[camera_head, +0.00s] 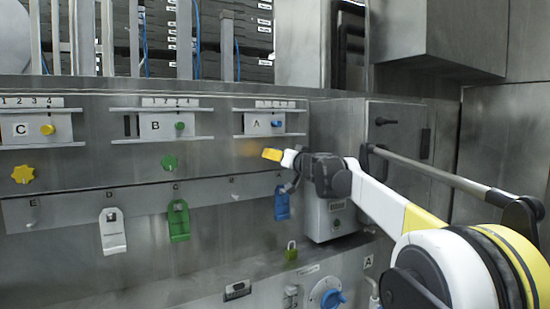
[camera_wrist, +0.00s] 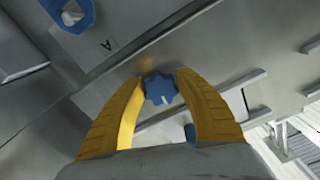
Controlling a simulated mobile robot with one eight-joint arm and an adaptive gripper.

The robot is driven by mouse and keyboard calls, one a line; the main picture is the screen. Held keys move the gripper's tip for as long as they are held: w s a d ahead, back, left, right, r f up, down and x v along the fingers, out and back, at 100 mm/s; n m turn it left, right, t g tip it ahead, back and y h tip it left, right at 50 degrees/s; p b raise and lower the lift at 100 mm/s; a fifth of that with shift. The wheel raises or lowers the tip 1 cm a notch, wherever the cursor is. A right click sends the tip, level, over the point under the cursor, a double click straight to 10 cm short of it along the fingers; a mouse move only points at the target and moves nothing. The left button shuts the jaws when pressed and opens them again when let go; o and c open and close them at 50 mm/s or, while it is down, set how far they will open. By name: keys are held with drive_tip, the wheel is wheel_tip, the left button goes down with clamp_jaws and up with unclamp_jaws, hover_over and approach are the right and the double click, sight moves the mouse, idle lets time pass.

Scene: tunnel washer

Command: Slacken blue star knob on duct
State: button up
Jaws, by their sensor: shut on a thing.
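The blue star knob (camera_wrist: 158,90) sits on the metal duct (camera_wrist: 105,85) in the wrist view, with a small white mark on it. My gripper (camera_wrist: 161,81) has its two yellow fingers on either side of the knob, closed on it. In the head view my gripper (camera_head: 272,155) reaches the duct front below the slide plate marked A (camera_head: 262,124). There the blue star knob is hidden behind the fingers.
A green star knob (camera_head: 169,161) and a yellow star knob (camera_head: 23,174) sit further left on the duct. A blue latch (camera_head: 282,203) hangs just below my gripper. A grey rail (camera_head: 440,175) runs along the right. A small blue knob (camera_head: 277,123) is on plate A.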

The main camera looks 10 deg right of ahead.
drive_tip(key=shift+n, duration=0.6)
drive_tip(key=o, duration=1.2)
drive_tip(key=v, duration=1.2)
